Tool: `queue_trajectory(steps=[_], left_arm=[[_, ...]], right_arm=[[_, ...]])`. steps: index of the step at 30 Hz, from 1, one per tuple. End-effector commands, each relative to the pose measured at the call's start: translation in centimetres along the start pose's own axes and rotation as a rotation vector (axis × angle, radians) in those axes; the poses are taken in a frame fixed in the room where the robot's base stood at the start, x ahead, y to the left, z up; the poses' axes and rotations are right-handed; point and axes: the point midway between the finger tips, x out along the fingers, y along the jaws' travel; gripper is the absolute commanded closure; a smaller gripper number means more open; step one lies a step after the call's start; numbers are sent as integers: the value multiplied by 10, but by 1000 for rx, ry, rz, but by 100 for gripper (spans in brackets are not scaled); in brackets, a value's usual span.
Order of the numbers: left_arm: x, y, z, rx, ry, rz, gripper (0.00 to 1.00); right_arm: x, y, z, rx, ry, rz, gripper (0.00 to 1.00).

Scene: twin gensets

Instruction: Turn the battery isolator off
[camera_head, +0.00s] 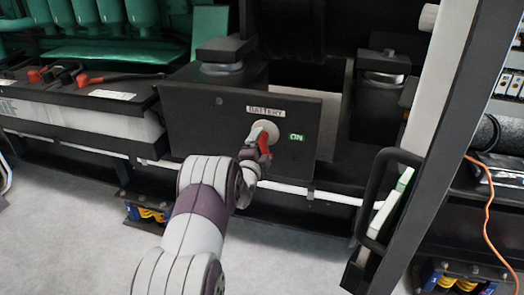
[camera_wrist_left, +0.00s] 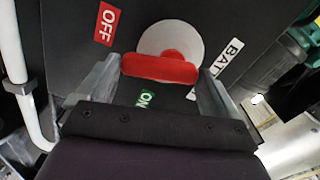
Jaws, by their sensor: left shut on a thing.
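The battery isolator is a red handle on a pale round disc (camera_head: 264,132), mounted on a dark panel (camera_head: 200,125) under a "BATTERY" label (camera_head: 266,111). A green "ON" label (camera_head: 297,137) is to its right. In the left wrist view the red handle (camera_wrist_left: 160,69) lies between my left gripper's fingers (camera_wrist_left: 160,80), which are shut on it. A red "OFF" label (camera_wrist_left: 107,23) and part of the green "ON" label (camera_wrist_left: 147,98) show there. In the head view my left gripper (camera_head: 262,150) is at the handle and partly covers it. My right gripper is not in view.
A battery (camera_head: 90,105) with red-capped terminals stands at the left. A white pipe (camera_head: 290,187) runs below the panel. A dark door frame with a handle (camera_head: 375,190) stands at the right. An orange cable (camera_head: 487,205) hangs at far right. Grey floor is open in front.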

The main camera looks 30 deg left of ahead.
Motion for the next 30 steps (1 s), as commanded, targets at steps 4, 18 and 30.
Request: queue_trajectory(steps=[4, 18, 30], left_arm=[[-1, 4, 2, 100, -1, 4, 37], [-1, 3, 4, 270, -1, 6, 37], [-1, 3, 4, 284, 0, 7, 37]], right_arm=[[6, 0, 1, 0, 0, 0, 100], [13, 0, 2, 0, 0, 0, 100], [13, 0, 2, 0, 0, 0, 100]])
